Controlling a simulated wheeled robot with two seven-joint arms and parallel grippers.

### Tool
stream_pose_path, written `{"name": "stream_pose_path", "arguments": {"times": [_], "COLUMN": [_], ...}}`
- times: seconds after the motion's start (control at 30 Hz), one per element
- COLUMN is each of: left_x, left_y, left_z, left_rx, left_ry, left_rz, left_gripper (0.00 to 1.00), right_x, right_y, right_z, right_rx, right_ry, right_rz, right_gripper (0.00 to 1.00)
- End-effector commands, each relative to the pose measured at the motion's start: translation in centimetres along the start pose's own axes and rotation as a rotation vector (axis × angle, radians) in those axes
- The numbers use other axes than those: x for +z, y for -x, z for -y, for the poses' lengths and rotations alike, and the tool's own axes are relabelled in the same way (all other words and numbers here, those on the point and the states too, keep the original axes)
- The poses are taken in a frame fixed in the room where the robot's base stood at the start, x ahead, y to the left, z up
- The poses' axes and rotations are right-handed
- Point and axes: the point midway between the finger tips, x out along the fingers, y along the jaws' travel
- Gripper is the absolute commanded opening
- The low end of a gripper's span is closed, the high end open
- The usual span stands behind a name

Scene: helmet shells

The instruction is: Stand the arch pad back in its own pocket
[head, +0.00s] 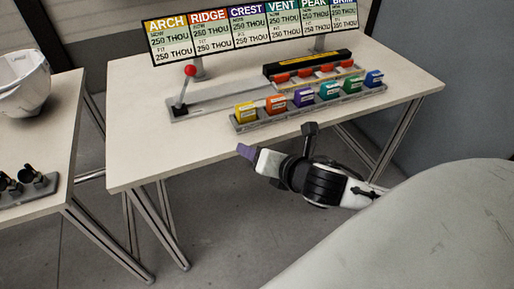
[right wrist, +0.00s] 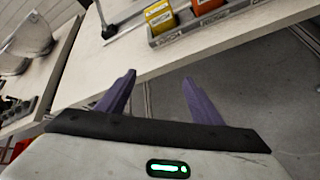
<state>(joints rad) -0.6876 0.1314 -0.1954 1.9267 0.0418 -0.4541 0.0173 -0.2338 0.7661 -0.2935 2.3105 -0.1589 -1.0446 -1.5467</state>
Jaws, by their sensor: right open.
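The yellow pad (head: 245,113), matching the yellow ARCH heading on the sign, is at the left end of the grey pad rack (head: 310,115). It also shows at the top of the right wrist view (right wrist: 159,16). I cannot tell whether it is fully seated in a pocket. My right gripper (head: 246,151), with purple fingers, is off the table's front edge, in front of and below the yellow pad. In the right wrist view its fingers (right wrist: 158,92) are spread apart with nothing between them. My left gripper is not in view.
Orange, purple, green, teal and blue pads stand along the rack. Behind it is a black-and-yellow unit (head: 308,66) with red parts. A red-knobbed lever (head: 190,72) stands left. The sign (head: 250,28) rises behind. A side table (head: 62,110) holds a white shell (head: 22,85).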

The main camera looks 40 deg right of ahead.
Motion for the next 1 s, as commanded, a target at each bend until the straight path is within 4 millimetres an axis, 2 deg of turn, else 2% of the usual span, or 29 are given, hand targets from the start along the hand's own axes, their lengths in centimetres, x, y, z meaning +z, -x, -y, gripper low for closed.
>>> {"name": "stream_pose_path", "arguments": {"times": [0.03,0.2,0.3,0.43,0.5,0.63,1.0], "left_x": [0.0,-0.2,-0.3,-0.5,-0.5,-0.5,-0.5], "left_y": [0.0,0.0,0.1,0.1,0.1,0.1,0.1], "left_z": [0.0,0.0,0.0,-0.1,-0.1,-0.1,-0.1], "left_rx": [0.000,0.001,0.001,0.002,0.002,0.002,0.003], "left_ry": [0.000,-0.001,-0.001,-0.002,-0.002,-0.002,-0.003], "left_rz": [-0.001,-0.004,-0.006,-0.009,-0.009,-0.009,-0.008], "left_gripper": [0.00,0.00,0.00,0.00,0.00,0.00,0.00], "right_x": [-3.7,-14.2,-19.8,-25.1,-27.0,-28.8,-29.1], "right_y": [-0.6,-0.8,0.1,1.6,2.4,3.1,3.2], "right_z": [1.2,4.0,5.4,6.6,7.0,7.4,7.5], "right_rx": [-0.015,-0.107,-0.203,-0.322,-0.370,-0.419,-0.428], "right_ry": [-0.218,-0.999,-1.444,-1.914,-2.095,-2.283,-2.322], "right_rz": [-0.071,-0.237,-0.287,-0.296,-0.287,-0.268,-0.264], "right_gripper": [0.60,0.60,0.60,0.60,0.60,0.60,0.60]}}
